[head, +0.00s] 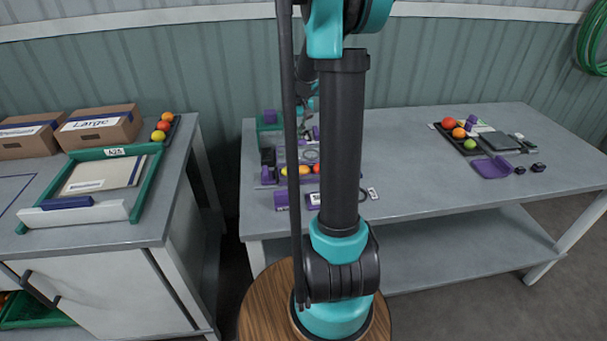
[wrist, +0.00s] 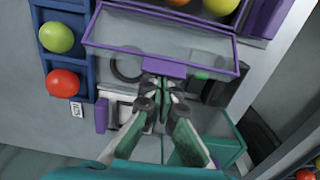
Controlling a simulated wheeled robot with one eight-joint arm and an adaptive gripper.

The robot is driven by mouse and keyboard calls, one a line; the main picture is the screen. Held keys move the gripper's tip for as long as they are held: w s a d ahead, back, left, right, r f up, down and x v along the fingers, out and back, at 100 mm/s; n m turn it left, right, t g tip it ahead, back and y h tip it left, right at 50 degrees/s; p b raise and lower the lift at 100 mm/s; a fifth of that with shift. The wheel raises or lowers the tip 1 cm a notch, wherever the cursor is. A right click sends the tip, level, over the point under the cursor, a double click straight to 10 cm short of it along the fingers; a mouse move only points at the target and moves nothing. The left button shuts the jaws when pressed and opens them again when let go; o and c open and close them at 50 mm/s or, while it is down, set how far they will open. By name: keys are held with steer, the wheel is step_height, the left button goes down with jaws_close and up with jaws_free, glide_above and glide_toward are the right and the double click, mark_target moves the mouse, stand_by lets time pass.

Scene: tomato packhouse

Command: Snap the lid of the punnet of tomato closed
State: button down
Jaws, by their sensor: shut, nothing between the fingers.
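The punnet of tomatoes (head: 283,181) sits on the middle bench, partly hidden behind my arm, with yellow, orange and red tomatoes showing. In the wrist view only its tomatoes and part of its purple rim (wrist: 262,20) show at the top edge. Its clear lid (wrist: 195,48) has a purple frame and appears open, reaching from the punnet toward my gripper. A purple tab (wrist: 163,68) is at the middle of the lid's near edge. My gripper (wrist: 164,88) is shut and empty, its fingertips close to this tab; I cannot tell whether they touch.
A blue tray (wrist: 89,50) with tomatoes is left in the wrist view. A green crate (wrist: 228,150) lies beside my gripper. In the head view, a dark tray (head: 454,143) and purple dustpan-like item (head: 492,167) lie right. The bench between is mostly clear.

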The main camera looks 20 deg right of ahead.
steer(key=shift+s+a+r, duration=0.15)
steer(key=shift+s+r, duration=0.1)
steer(key=shift+s, duration=0.6)
steer(key=shift+s+a+r, duration=0.2)
steer(key=shift+s, duration=0.6)
steer(key=shift+s+a+r, duration=0.15)
steer(key=shift+s+r, duration=0.1)
steer(key=shift+s, duration=0.6)
step_height(320, 180, up, 8)
stand_by(0.5)
